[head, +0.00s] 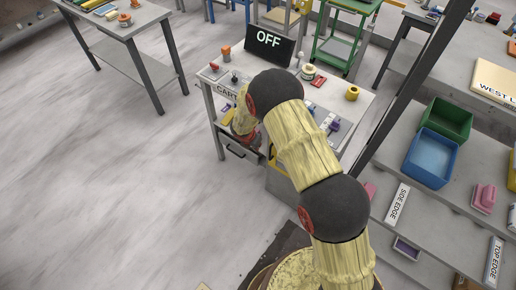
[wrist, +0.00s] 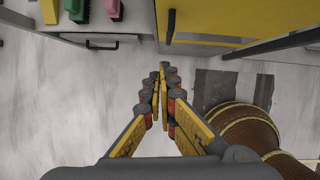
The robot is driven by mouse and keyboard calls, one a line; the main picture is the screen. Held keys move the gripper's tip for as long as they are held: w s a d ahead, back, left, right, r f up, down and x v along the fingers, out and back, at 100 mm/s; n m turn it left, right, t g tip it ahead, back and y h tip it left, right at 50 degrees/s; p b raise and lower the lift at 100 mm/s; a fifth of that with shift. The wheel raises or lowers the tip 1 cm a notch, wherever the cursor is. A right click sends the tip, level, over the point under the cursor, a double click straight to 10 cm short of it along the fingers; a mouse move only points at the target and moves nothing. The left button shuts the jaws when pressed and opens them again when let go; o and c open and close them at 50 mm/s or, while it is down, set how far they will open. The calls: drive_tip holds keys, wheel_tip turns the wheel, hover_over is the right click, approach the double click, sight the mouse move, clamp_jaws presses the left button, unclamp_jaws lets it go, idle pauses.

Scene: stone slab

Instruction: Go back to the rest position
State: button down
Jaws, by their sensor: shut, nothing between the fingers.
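My gripper (wrist: 160,72) shows in the wrist view with its fingers together and nothing between them. It points down over bare grey floor (wrist: 90,110), in front of a cart with a drawer handle (wrist: 88,44). In the head view my yellow arm rises from the bottom right and bends over the cart (head: 208,92). The wrist part hangs at the cart's left front side. The fingertips are hard to make out there, partly behind the arm.
The cart top holds a dark "OFF" screen (head: 268,45), a yellow ring (head: 352,93) and small parts. On the right, a grey stepped shelf carries a green bin (head: 446,119) and a blue bin (head: 430,158). A table (head: 125,30) stands back left. The left floor is clear.

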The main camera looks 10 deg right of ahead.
drive_tip(key=shift+v, duration=0.75)
drive_tip(key=shift+a, duration=0.1)
